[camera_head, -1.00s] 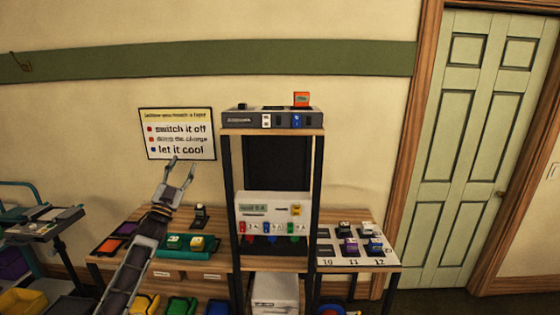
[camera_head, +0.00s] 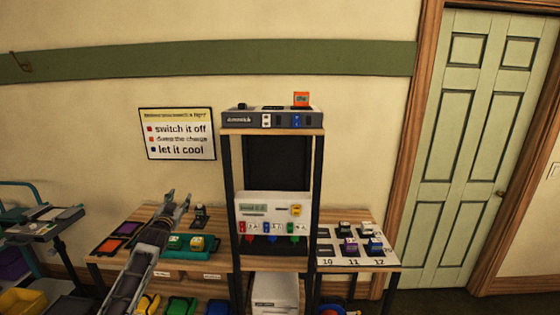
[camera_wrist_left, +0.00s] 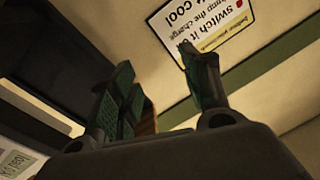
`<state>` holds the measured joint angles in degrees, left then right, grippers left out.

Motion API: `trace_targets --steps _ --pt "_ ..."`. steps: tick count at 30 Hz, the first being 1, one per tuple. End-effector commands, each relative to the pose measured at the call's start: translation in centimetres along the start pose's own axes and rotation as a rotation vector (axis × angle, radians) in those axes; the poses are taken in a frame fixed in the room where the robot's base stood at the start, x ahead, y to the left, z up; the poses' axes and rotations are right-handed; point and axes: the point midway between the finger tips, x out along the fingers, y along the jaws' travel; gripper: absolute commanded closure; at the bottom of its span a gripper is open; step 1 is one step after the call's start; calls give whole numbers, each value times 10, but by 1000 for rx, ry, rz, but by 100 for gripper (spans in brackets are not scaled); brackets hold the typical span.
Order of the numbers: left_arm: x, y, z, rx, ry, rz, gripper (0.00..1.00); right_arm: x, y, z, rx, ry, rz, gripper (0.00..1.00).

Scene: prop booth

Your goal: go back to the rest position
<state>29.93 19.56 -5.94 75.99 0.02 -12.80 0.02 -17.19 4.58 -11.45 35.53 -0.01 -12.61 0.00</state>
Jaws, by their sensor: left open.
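My left gripper (camera_head: 178,200) is open and empty in the head view, raised in front of the left part of the wooden bench. Its fingers point up and away from me. In the left wrist view its two fingers (camera_wrist_left: 165,85) are spread with nothing between them. Beyond them the wrist view shows the wall sign (camera_wrist_left: 205,30), upside down. The arm hides part of the bench and part of the teal tray (camera_head: 176,243). My right gripper is not in either view.
A shelf tower (camera_head: 229,190) with a white panel (camera_head: 272,212) stands right of my left gripper. A wooden bench (camera_head: 130,262) holds trays and small blocks. A numbered board (camera_head: 350,261) is on the right. A cart (camera_head: 40,228) stands at far left.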

Motion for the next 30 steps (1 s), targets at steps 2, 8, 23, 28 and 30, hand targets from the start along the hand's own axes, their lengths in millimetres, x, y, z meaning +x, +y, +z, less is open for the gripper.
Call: trace_targets --steps 2,8,23,28,30 --pt "-3 9 22 -3 -28 10 52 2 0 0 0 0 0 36" --pt "-17 35 85 -10 -113 39 52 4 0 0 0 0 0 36" --pt "-94 116 274 -30 -382 127 52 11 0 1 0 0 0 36" --pt "-131 141 334 -35 -472 156 52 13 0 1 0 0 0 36" --pt "-148 152 357 -37 -510 168 52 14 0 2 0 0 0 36"
